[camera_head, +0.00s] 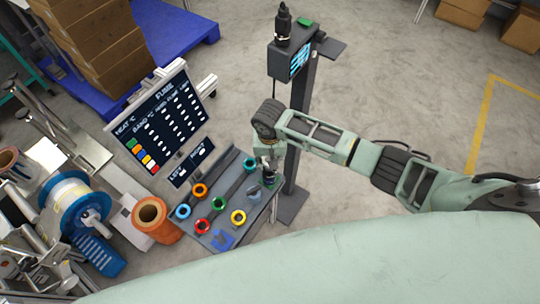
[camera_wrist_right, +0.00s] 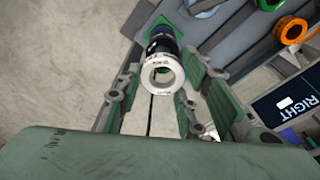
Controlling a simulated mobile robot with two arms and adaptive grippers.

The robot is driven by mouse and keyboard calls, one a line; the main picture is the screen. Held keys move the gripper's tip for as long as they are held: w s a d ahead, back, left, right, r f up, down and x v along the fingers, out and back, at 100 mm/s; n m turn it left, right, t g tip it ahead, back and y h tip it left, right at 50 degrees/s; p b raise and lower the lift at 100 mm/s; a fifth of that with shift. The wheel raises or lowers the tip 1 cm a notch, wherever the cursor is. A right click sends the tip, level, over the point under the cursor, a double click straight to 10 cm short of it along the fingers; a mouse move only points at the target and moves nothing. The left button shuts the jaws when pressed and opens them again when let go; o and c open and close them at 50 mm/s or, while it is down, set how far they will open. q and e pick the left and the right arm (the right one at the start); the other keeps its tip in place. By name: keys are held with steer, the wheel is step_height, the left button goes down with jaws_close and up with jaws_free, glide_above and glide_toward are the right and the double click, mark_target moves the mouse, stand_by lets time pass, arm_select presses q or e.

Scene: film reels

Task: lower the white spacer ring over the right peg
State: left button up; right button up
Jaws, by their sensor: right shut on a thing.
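The white spacer ring (camera_wrist_right: 162,74) is in the right wrist view, with its printed face toward the camera and its hole visible. My right gripper (camera_wrist_right: 165,88) is shut on it, with one green finger on each side. A dark cylindrical stack (camera_wrist_right: 160,42) stands right behind the ring, over a green base (camera_wrist_right: 186,24). I cannot tell whether the ring is around the peg or above it. In the head view my right gripper (camera_head: 268,164) points down at the right end of the grey rack, hiding the ring. My left gripper is not in view.
The grey rack (camera_head: 226,172) holds several coloured rings, including teal (camera_head: 250,162), orange (camera_head: 200,190) and yellow (camera_head: 238,216). A chart screen (camera_head: 160,120) and a small left/right sign (camera_head: 190,166) stand behind. A dark post (camera_head: 298,150) rises close beside my gripper.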

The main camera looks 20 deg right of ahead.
steer(key=shift+f, duration=0.3)
steer(key=shift+f, duration=0.3)
steer(key=shift+f, duration=0.4)
steer(key=shift+f, duration=0.25)
steer(key=shift+f+b, duration=0.25)
steer(key=shift+b, duration=0.15)
steer(key=shift+f+b, duration=0.35)
steer(key=shift+f, duration=0.4)
steer(key=shift+f+p, duration=0.1)
steer(key=shift+p, duration=0.2)
steer(key=shift+c, duration=0.2)
